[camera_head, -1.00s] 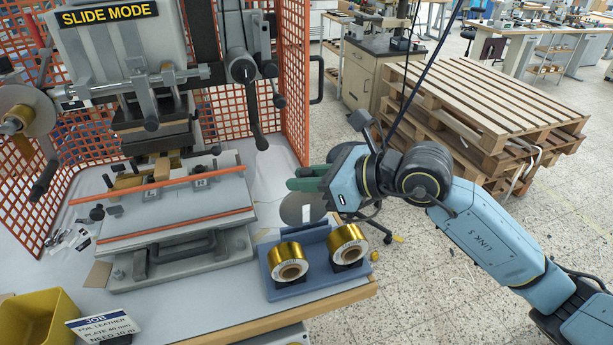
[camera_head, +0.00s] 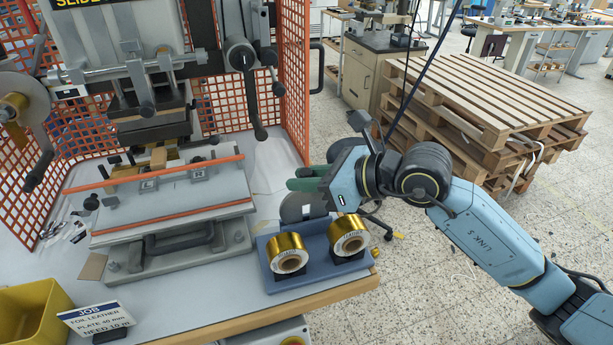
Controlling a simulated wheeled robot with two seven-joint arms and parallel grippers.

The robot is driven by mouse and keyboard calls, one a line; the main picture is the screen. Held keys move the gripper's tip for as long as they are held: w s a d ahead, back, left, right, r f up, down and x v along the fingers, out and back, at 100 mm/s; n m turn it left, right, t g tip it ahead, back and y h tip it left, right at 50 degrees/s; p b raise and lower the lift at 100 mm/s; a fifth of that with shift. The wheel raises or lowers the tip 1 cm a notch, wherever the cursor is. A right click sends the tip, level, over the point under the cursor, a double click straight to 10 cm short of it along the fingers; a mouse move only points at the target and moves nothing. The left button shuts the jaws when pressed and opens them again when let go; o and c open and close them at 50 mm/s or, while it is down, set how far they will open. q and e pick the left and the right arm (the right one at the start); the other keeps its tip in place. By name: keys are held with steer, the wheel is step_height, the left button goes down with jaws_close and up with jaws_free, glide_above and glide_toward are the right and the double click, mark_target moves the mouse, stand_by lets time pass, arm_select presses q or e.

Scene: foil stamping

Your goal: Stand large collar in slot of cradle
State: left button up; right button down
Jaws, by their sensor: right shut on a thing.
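The large collar (camera_head: 294,208) is a flat grey disc hanging upright below my right gripper (camera_head: 304,182). The gripper has green fingers and is shut on the collar's upper part, which the fingers partly hide. The blue cradle (camera_head: 322,277) stands on the table's right end, just below the collar in the picture. The collar's lower edge meets the line of the cradle's back part, and I cannot tell whether it is in a slot or behind it. My left gripper is not in view.
Two gold foil rolls, left (camera_head: 287,254) and right (camera_head: 348,236), sit on the cradle. The stamping press (camera_head: 170,200) stands to the left. A yellow bin (camera_head: 33,318) and a job sign (camera_head: 97,318) are at front left. Wooden pallets (camera_head: 480,100) stand behind my right arm.

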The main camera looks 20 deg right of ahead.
steer(key=shift+f+b, duration=0.8)
steer(key=shift+f, duration=0.2)
steer(key=c, duration=1.2)
jaws_free()
steer(key=shift+s+d, duration=0.1)
steer(key=b+v, duration=0.2)
steer(key=v, duration=0.9)
steer(key=shift+s, duration=0.1)
steer(key=shift+v, duration=1)
steer(key=shift+r, duration=0.15)
